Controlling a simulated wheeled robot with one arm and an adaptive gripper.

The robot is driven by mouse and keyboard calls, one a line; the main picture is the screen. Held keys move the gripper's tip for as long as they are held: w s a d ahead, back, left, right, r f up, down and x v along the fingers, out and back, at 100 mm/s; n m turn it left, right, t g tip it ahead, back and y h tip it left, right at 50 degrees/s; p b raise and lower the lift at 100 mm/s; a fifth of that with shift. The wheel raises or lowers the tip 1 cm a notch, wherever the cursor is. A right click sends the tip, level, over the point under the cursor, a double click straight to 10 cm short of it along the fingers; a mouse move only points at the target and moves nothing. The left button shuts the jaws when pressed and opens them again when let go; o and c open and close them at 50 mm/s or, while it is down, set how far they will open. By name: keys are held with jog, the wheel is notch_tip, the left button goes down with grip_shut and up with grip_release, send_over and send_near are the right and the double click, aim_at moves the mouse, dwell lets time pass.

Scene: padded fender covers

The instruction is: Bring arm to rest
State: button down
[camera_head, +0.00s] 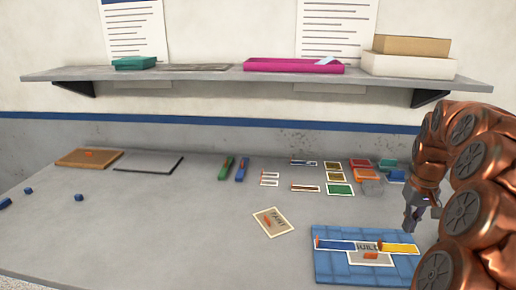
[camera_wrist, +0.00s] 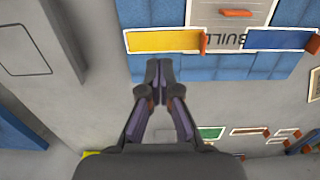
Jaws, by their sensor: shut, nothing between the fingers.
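My gripper (camera_head: 418,222) is at the right of the head view, above the table just behind the blue padded mat (camera_head: 330,268). In the wrist view my gripper (camera_wrist: 157,68) is shut and empty, with its fingertips together beside the mat's edge. The mat also shows in the wrist view (camera_wrist: 220,67). On the mat lie a blue strip (camera_head: 335,245), a yellow strip (camera_head: 398,248) and a card (camera_head: 370,258) marked with letters like "BUILD". My copper-coloured arm comes in from the right edge of the head view.
A "PAINT" card (camera_head: 273,222) lies left of the mat. Several small cards and blocks, including a green card (camera_head: 340,189), sit behind it. A brown board (camera_head: 75,158) lies back left. A shelf (camera_head: 220,74) with boxes hangs above. The table's front left is mostly clear.

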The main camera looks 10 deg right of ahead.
jog(key=shift+n, duration=0.7)
jog(key=a, duration=0.3)
jog(key=a+r, duration=0.1)
jog(key=a, duration=0.2)
jog(key=a+r+p, duration=0.1)
jog(key=a, duration=0.3)
jog(key=shift+s+r, duration=0.2)
jog(key=shift+s, duration=0.05)
jog(key=s+a+r+n+p, duration=0.15)
jog(key=s+a, duration=0.35)
jog(key=a, duration=0.7)
jog(key=s+a+f+g, duration=0.1)
jog(key=s+a, duration=0.4)
jog(key=s, duration=0.4)
jog(key=s+a+f+p, duration=0.1)
jog(key=s+a+f, duration=0.1)
jog(key=s+a, duration=0.4)
jog(key=s+n, duration=0.1)
jog(key=s, duration=0.2)
jog(key=shift+f+g, duration=0.15)
jog(key=shift+g, duration=0.25)
